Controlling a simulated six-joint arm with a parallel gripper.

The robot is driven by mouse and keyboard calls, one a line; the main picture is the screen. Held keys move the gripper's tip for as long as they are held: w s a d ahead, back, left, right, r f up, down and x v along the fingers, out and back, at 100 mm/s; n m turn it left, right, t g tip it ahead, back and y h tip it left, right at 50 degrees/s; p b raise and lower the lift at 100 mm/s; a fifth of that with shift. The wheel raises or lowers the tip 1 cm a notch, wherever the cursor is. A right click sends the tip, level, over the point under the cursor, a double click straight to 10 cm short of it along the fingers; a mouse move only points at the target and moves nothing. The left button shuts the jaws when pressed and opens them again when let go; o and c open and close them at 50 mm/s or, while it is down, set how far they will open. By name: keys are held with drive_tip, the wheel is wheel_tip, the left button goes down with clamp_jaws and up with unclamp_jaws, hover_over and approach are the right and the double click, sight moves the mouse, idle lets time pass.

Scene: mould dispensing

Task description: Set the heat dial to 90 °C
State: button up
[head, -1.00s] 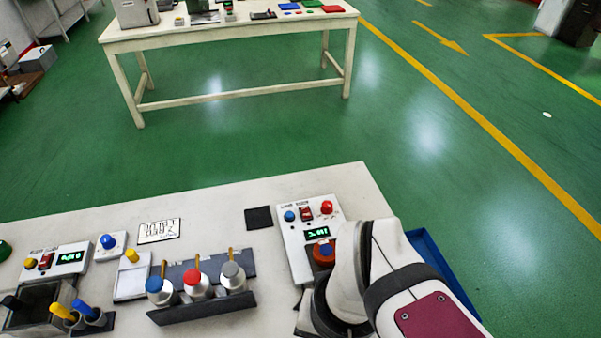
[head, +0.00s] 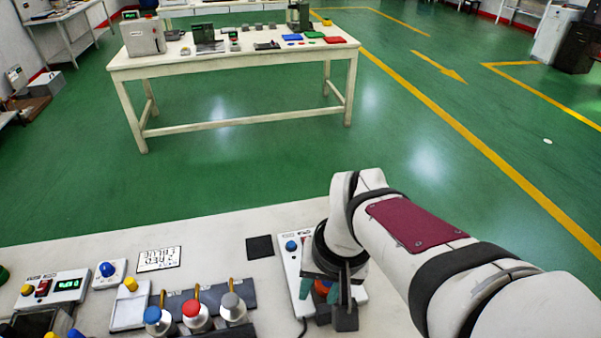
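Two white control boxes stand on the near bench, and their labels are too small to read, so I cannot tell which carries the heat dial.
Bottles with blue, red and silver caps (head: 195,308) stand in a dark rack left of the right box. A blue knob on a white base (head: 107,271), a white printed card (head: 159,259) and a black square pad (head: 260,247) lie behind. Bench between pad and card is clear.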

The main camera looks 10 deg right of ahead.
drive_tip(key=shift+o, duration=1.1)
drive_tip(key=w+d+f+n+t, duration=0.1)
drive_tip(key=w+d, duration=0.2)
drive_tip(key=w, duration=0.5)
drive_tip(key=shift+w+d+f+h, duration=0.25)
drive_tip(key=shift+w+d+h, duration=0.05)
drive_tip(key=shift+d, duration=0.1)
drive_tip(key=shift+o, duration=0.4)
drive_tip(key=w+d+f+n+t+h, duration=0.1)
drive_tip(key=w+d+f, duration=0.2)
drive_tip(key=w+d, duration=0.3)
drive_tip(key=w, duration=0.4)
drive_tip(key=shift+w+d+f+n+t, duration=0.2)
drive_tip(key=shift+d+f+n+t, duration=0.1)
drive_tip(key=shift+f+t, duration=0.1)
drive_tip(key=x, duration=1.5)
drive_tip(key=shift+w+f, duration=0.2)
drive_tip(key=shift+w, duration=0.05)
clamp_jaws()
